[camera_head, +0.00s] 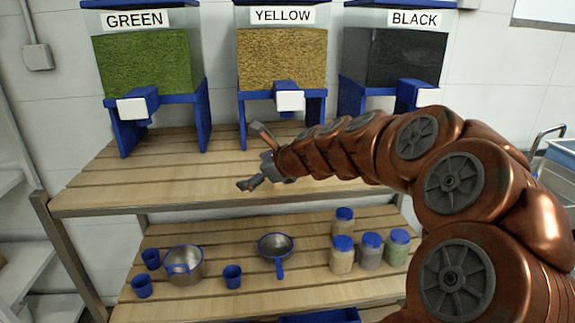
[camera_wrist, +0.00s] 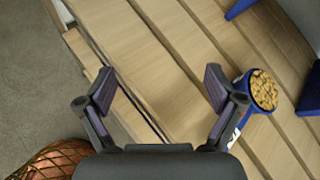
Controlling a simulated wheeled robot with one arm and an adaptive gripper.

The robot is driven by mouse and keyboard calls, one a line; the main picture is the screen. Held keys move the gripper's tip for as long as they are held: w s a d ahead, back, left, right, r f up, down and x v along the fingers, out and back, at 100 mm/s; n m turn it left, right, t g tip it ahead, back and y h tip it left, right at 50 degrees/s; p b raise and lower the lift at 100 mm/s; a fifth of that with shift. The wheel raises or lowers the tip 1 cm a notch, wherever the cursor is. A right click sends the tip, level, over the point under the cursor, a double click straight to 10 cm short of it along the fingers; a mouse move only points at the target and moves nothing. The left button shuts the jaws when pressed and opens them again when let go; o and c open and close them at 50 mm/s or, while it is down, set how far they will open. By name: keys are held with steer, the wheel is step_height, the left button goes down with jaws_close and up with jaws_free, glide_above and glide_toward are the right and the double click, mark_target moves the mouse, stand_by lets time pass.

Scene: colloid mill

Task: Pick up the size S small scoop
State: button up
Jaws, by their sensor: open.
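A small blue scoop (camera_wrist: 264,90) filled with tan, grain-like pieces shows in the wrist view, on the slatted wooden top shelf. Its handle runs down-left, partly behind my right finger, with a white patch on it; I cannot read a size mark. My gripper (camera_wrist: 160,75) is open, with bare wood between its fingers. The scoop lies just outside the right finger; I cannot tell whether they touch. In the head view my gripper (camera_head: 250,158) is over the top shelf, in front of the YELLOW dispenser (camera_head: 282,60). I cannot make out the scoop there.
The GREEN dispenser (camera_head: 148,62) and BLACK dispenser (camera_head: 394,60) stand beside the yellow one. The lower shelf (camera_head: 215,300) holds a pot (camera_head: 187,266), a blue-handled pan (camera_head: 276,247), blue cups (camera_head: 233,277) and jars (camera_head: 342,256). The left top shelf is clear.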

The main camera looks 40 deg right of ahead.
steer(key=s+d+m+h, duration=0.1)
steer(key=d+m, duration=0.1)
steer(key=d, duration=0.2)
steer(key=s+d+r+m+h, duration=0.1)
steer(key=d+m, duration=0.2)
steer(key=d, duration=0.1)
steer(key=s+d+m+t+h, duration=0.1)
steer(key=d+m, duration=0.1)
steer(key=d, duration=0.3)
steer(key=shift+d+r+m+h, duration=0.1)
steer(key=shift+r+m+h, duration=0.2)
steer(key=shift+r+m, duration=0.1)
steer(key=shift+d, duration=0.2)
steer(key=shift+x, duration=1.35)
steer(key=shift+p+x, duration=0.7)
steer(key=shift+x, duration=1.65)
steer(key=shift+c, duration=0.3)
steer(key=c, duration=1.4)
steer(key=shift+r+p, duration=0.1)
steer(key=shift+p, duration=0.2)
